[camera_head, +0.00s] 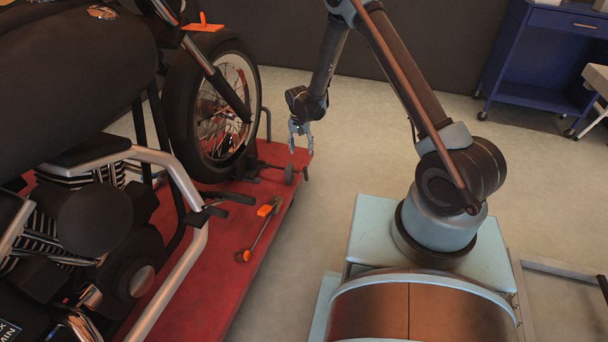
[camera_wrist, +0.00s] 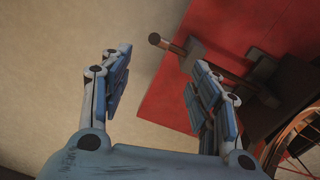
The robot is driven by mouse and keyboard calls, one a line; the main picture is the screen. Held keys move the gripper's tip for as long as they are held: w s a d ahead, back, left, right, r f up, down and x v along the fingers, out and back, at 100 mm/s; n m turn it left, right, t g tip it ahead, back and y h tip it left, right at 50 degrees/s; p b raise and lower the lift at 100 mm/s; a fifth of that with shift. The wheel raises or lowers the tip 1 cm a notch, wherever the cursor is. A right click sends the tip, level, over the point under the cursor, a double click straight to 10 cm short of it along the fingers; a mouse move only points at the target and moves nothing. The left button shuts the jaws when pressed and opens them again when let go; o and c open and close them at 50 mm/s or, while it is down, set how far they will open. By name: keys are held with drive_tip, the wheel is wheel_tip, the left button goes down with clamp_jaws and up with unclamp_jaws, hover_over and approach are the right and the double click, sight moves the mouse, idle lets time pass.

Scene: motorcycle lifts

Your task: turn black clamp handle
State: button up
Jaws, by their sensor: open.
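The black clamp handle is a dark bar with a rounded end. In the head view its end (camera_head: 305,173) sticks out at the right edge of the red lift platform (camera_head: 215,235), near the front wheel. In the wrist view the bar (camera_wrist: 228,76) runs from its round end at upper middle down to the right, through a dark block. My gripper (camera_head: 301,151) is open and empty, just above the handle's end in the head view. In the wrist view the fingers of my gripper (camera_wrist: 160,58) are spread, with the handle's end beyond the tips. I see no contact.
A motorcycle stands on the platform; its front wheel (camera_head: 222,108) is left of my gripper and its spokes show at lower right in the wrist view. An orange-ended tool (camera_head: 258,230) lies on the platform. A blue cart (camera_head: 535,60) stands far right. The floor between is clear.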

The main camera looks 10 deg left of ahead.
sight(303, 173)
drive_tip(key=f, duration=1.5)
drive_tip(key=shift+d+f, duration=0.3)
drive_tip(key=shift+d, duration=0.1)
